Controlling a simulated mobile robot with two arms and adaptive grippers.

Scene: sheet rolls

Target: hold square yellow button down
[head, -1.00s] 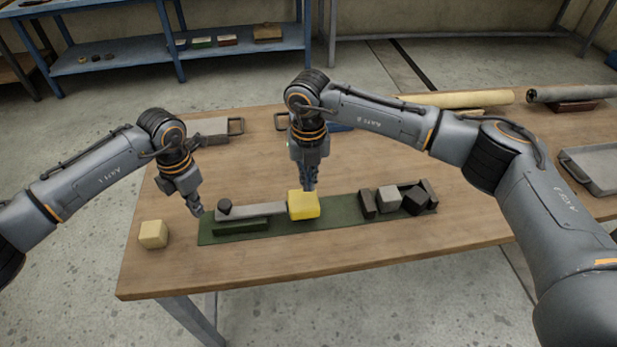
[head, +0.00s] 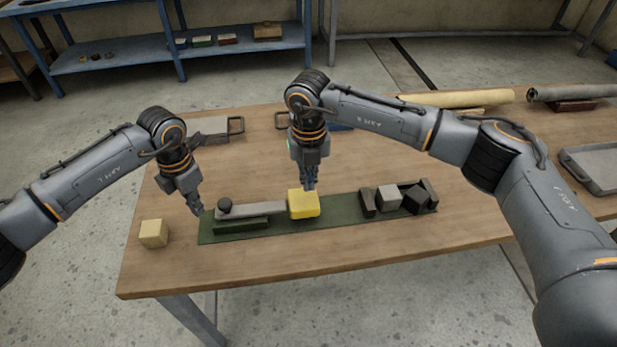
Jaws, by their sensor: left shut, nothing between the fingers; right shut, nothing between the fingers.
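The square yellow button (head: 303,206) stands on a long dark green mat (head: 340,218) on the wooden table. My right gripper (head: 310,187) is shut and points down at the button's top back edge. Its tips are at or just behind the button; I cannot tell whether they touch it. My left gripper (head: 198,210) is shut and empty, pointing down at the left end of the mat, beside a grey bar (head: 258,209) with a dark round knob (head: 224,205).
A pale yellow block (head: 153,233) sits at the table's left front. Dark and grey blocks (head: 389,198) stand at the mat's right end. A grey tray (head: 598,166) and rolled sheets (head: 455,98) lie at the right and back. The table (head: 330,252) is clear in front of the mat.

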